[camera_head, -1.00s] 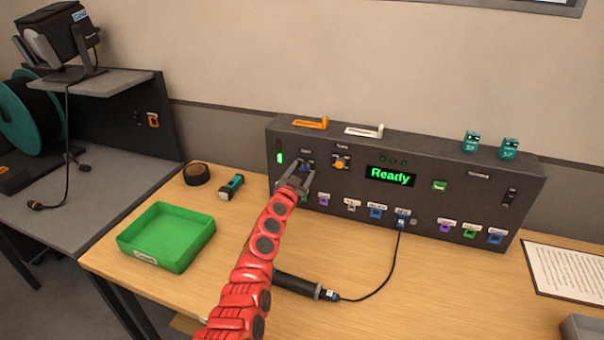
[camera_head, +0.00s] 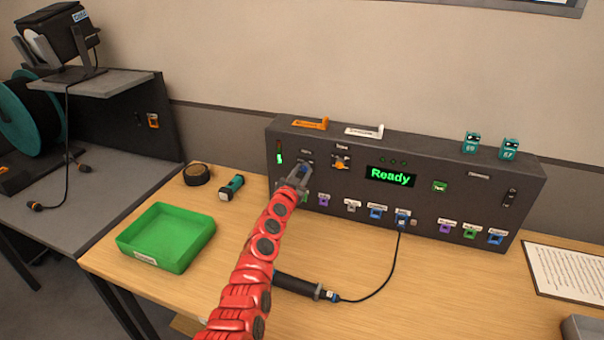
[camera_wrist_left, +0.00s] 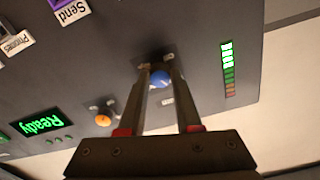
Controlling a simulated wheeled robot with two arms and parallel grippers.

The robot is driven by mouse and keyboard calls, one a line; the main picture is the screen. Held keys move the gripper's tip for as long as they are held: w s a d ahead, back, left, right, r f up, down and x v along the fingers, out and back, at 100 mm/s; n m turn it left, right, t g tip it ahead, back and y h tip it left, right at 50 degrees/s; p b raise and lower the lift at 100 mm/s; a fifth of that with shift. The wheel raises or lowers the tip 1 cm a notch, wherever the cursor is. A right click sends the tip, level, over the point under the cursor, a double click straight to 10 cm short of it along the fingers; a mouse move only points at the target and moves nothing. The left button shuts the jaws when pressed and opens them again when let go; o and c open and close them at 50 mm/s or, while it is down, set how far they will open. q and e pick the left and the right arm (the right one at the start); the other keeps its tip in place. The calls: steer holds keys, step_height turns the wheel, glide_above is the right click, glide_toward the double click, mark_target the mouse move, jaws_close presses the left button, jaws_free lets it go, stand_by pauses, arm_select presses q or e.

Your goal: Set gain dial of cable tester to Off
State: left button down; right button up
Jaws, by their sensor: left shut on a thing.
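The cable tester (camera_head: 450,187) is a long dark box at the back of the wooden bench, with a green "Ready" display (camera_head: 391,176). My left gripper (camera_head: 302,174) is at the left part of its front panel. In the left wrist view, the fingers (camera_wrist_left: 160,76) are shut on a blue dial (camera_wrist_left: 160,80), one finger on each side. The label by this dial is too small to read. An orange dial (camera_head: 341,162) sits to its right and also shows in the wrist view (camera_wrist_left: 103,119). My right gripper is not in view.
A green level bar (camera_wrist_left: 227,60) is near the blue dial. Colored ports line the tester's lower front, and a cable runs from one port to a black handheld piece (camera_head: 300,285). A green tray (camera_head: 168,236), a tape roll (camera_head: 197,174) and a teal flashlight (camera_head: 231,187) lie left of my arm.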

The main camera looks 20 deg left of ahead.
arm_select(q)
steer(key=n, duration=0.5)
steer(key=shift+b, duration=0.3)
steer(key=n, duration=0.4)
steer(key=shift+n, duration=0.3)
steer(key=n, duration=0.5)
steer(key=shift+n+p, duration=0.3)
steer(key=n, duration=0.5)
steer(key=shift+r+n+p, duration=0.1)
steer(key=shift+n+p, duration=0.2)
steer(key=c, duration=0.6)
jaws_free()
